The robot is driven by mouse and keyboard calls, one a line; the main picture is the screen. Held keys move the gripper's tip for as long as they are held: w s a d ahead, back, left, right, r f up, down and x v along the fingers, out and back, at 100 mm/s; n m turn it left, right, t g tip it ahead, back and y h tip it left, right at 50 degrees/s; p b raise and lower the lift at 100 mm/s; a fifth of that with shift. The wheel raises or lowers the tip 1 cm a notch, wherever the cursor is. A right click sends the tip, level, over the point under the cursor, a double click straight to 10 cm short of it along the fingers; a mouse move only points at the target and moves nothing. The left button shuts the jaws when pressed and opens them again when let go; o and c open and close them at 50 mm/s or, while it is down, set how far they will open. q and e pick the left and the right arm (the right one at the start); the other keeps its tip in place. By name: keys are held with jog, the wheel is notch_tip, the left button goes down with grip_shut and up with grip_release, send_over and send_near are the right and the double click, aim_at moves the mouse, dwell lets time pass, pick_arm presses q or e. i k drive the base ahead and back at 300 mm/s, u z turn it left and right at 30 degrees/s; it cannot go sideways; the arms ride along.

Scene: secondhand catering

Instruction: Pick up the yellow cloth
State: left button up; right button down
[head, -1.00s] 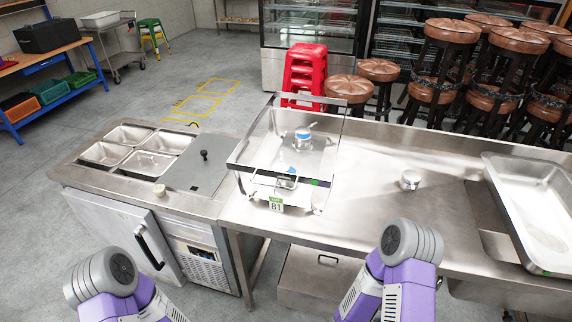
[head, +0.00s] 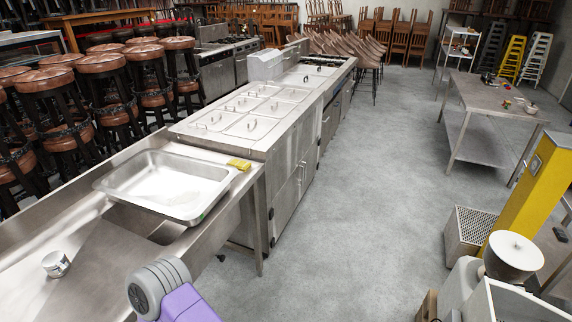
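A small yellow item (head: 239,164) lies at the right corner of a large steel tray (head: 130,200), near the end of the steel counter. It looks like a folded cloth or a sponge; it is too small to tell which. Part of one of my arms shows at the bottom edge, well short of the yellow item. Neither of my grippers is in view.
A small metal pot (head: 56,264) stands on the counter at left. Beyond the tray is a unit with several lidded pans (head: 250,110). A steel table (head: 480,98) and a yellow post (head: 535,190) stand at right. The grey floor (head: 370,190) between is open.

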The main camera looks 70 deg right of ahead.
aim_at(242, 166)
jog(key=z, duration=2.1)
